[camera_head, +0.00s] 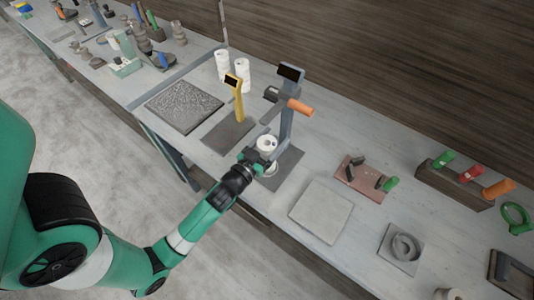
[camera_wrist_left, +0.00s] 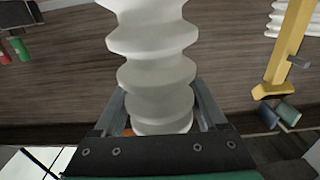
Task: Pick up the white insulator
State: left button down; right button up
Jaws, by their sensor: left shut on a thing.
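The white insulator (camera_head: 266,143) is ribbed and looks upright in the head view, in front of the blue-grey stand with a dark display. My left gripper (camera_head: 262,160) is shut around it, hiding its middle. In the left wrist view the insulator (camera_wrist_left: 155,75) fills the space between the two grey fingers of the gripper (camera_wrist_left: 158,108), its ribs running up past the top edge. Whether its base touches the dark plate (camera_head: 285,172) below, I cannot tell. My right gripper is not in view.
Two more white insulators (camera_head: 242,75) stand behind the yellow stand (camera_head: 239,100). The blue-grey stand (camera_head: 287,120) with an orange handle (camera_head: 300,107) is close behind my gripper. A pale square slab (camera_head: 321,211) lies to the right, with a reddish plate fixture (camera_head: 362,180) beyond.

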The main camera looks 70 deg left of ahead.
pick_arm(q)
jog(key=shift+r, duration=0.15)
jog(key=shift+r+p, duration=0.45)
jog(key=shift+r, duration=0.1)
notch_tip(320, 180, up, 3)
jog(key=shift+f+p, duration=0.1)
jog(key=shift+p, duration=0.75)
jog(key=b+v, duration=0.4)
jog(key=v, duration=1.4)
jog(key=shift+f, duration=0.35)
